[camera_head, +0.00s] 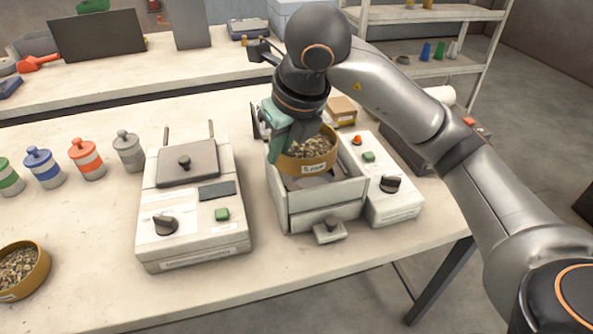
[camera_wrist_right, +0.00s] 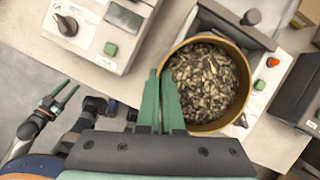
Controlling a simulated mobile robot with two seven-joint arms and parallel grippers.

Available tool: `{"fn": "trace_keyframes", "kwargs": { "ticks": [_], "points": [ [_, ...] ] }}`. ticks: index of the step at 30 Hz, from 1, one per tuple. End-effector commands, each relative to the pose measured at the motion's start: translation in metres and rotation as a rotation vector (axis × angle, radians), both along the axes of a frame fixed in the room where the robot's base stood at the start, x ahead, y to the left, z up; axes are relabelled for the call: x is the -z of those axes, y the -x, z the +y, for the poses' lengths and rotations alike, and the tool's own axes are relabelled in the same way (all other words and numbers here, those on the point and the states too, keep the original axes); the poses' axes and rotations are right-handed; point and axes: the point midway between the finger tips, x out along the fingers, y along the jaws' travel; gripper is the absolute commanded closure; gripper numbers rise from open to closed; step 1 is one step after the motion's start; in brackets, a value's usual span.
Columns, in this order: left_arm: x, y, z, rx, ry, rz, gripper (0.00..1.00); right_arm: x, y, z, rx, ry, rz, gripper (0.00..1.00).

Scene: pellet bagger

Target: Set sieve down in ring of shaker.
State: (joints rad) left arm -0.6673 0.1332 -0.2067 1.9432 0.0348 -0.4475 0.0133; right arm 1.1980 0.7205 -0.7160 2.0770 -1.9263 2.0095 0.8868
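The sieve (camera_head: 312,168), a round ochre pan full of grey-brown pellets, is over the shaker (camera_head: 318,215), a pale open-topped box. It also shows in the right wrist view (camera_wrist_right: 247,95). My right gripper (camera_head: 290,128) has its green fingers (camera_wrist_right: 166,98) close together on the sieve's near-left rim. The sieve looks level. The ring under it is hidden, and I cannot tell whether the sieve touches it.
A control box (camera_head: 385,190) with knob and buttons adjoins the shaker on the right. A lidded machine (camera_head: 190,210) stands to its left. Several striped canisters (camera_head: 87,160) and another pellet pan (camera_head: 42,268) are farther left. The table's front strip is clear.

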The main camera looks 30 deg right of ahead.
Motion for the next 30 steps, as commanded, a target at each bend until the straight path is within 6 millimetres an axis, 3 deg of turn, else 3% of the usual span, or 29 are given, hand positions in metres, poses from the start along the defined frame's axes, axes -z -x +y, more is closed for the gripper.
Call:
{"fn": "trace_keyframes", "kwargs": {
  "ticks": [2,9,14,22,30],
  "points": [
    [0.003,-0.002,-0.004,0.005,0.005,-0.004,0.5,0.014,-0.013,-0.016,0.007,-0.004,0.007,1.0],
    [-0.001,-0.011,-0.007,0.013,0.01,-0.019,0.5,0.05,-0.033,-0.039,0.001,0.001,0.003,1.0],
    [-0.003,-0.012,-0.008,0.014,0.011,-0.023,0.5,0.058,-0.039,-0.044,0.0,0.0,-0.001,1.0],
    [-0.002,-0.011,-0.008,0.016,0.01,-0.021,0.5,0.092,-0.043,-0.05,-0.001,0.0,0.001,1.0],
    [0.0,-0.008,-0.008,0.017,0.009,-0.015,0.5,0.096,-0.043,-0.049,-0.002,-0.001,-0.003,1.0]
  ]
}}
